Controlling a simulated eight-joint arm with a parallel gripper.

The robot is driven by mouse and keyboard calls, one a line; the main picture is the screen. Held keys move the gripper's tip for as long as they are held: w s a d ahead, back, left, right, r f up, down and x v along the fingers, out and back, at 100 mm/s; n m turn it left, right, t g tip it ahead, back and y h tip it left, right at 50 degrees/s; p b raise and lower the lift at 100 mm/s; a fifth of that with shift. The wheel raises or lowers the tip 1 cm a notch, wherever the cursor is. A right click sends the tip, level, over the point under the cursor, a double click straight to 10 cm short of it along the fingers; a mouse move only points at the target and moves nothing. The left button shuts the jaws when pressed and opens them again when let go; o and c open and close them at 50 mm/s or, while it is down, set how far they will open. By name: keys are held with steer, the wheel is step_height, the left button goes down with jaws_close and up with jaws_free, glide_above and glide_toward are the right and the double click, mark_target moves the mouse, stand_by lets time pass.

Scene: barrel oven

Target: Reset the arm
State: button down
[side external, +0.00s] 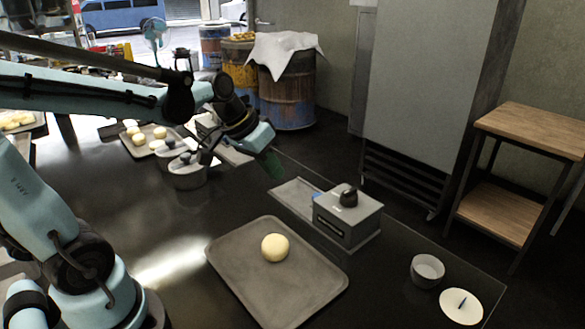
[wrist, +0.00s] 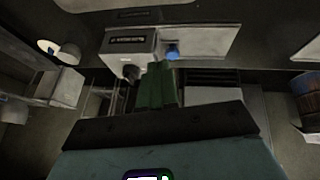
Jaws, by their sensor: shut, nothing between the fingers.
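My gripper (side external: 275,172) is in the air above the dark table, left of the grey box and behind the front tray. Its green fingers are shut with nothing between them. In the wrist view the closed green fingers (wrist: 156,72) point toward the grey box and the blue object beside it. My arm reaches in from the left of the side view, over the table.
A grey tray (side external: 225,262) bearing one pale bun (side external: 275,247) lies in front. A grey box (side external: 347,218) with a dark knob stands behind it. A bowl (side external: 427,270) and white plate (side external: 461,307) sit right. A lidded pot (side external: 187,176) stands left.

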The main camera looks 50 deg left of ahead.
steer(key=s+d+f+t+y, duration=0.1)
steer(key=s+d, duration=0.4)
steer(key=s, duration=0.2)
steer(key=shift+m+t+y, duration=0.3)
steer(key=shift+m+t, duration=0.1)
stand_by(0.5)
